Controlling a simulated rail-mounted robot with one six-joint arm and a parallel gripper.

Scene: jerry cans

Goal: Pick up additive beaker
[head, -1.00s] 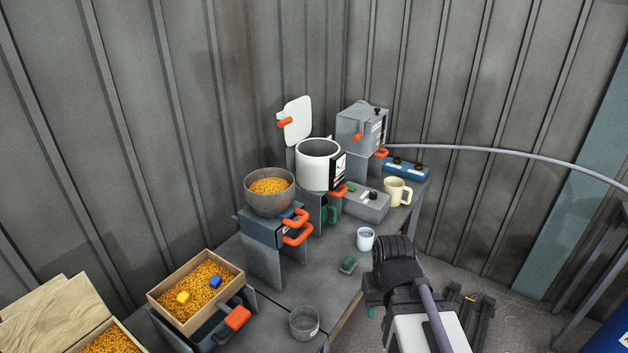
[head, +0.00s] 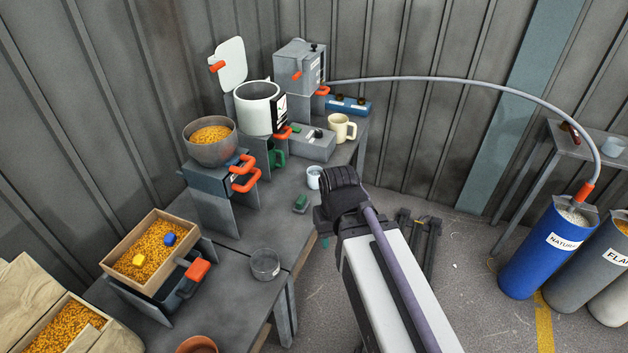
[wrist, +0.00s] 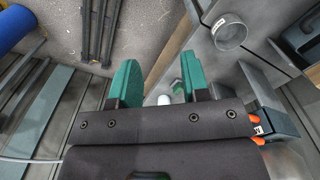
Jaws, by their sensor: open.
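A small pale cup-like beaker (head: 315,177) stands on the grey bench, just left of my dark wrist in the head view. A clear, empty-looking round beaker (head: 265,264) stands nearer on the bench; a matching clear vessel (wrist: 229,32) shows at upper right in the wrist view. My gripper (wrist: 160,76) is open, with two green fingers apart and nothing held. A small white object (wrist: 164,100) shows beyond the gap between them, partly hidden. In the head view my wrist hides most of the fingers.
A cream mug (head: 342,128), a white pot (head: 258,108) and a bowl of yellow pellets (head: 210,141) stand behind. A wooden pellet box (head: 151,252) is at left. Blue and grey cylinders stand right.

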